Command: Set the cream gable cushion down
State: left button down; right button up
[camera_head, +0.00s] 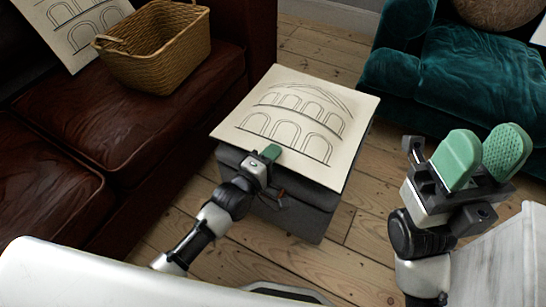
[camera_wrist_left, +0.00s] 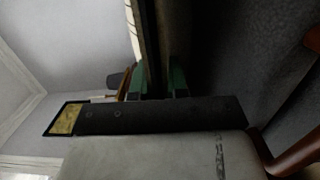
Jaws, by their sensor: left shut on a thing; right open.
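The cream cushion (camera_head: 290,120), printed with dark line-drawn arches, lies roughly level over a dark grey block-shaped stool (camera_head: 295,213). Its near edge is in my left gripper (camera_head: 270,154), which is shut on it. In the left wrist view the cushion shows edge-on as a thin dark band (camera_wrist_left: 151,40) between the green finger pads (camera_wrist_left: 158,80). I cannot tell whether its underside rests fully on the stool. My right gripper (camera_head: 482,148) is open and empty, with green pads apart, at the right of the head view, clear of the cushion.
A brown leather sofa (camera_head: 185,87) stands at left with a wicker basket (camera_head: 155,50) and a similar arch-printed cushion (camera_head: 75,25). A teal velvet armchair (camera_head: 460,65) is at upper right. Bare floorboards (camera_head: 375,185) show between. A pale surface (camera_head: 500,265) is at lower right.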

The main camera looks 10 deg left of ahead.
pick_arm(q)
jog(key=shift+r, duration=0.15)
jog(key=c, duration=1.1)
grip_release()
jog(key=shift+f, duration=0.25)
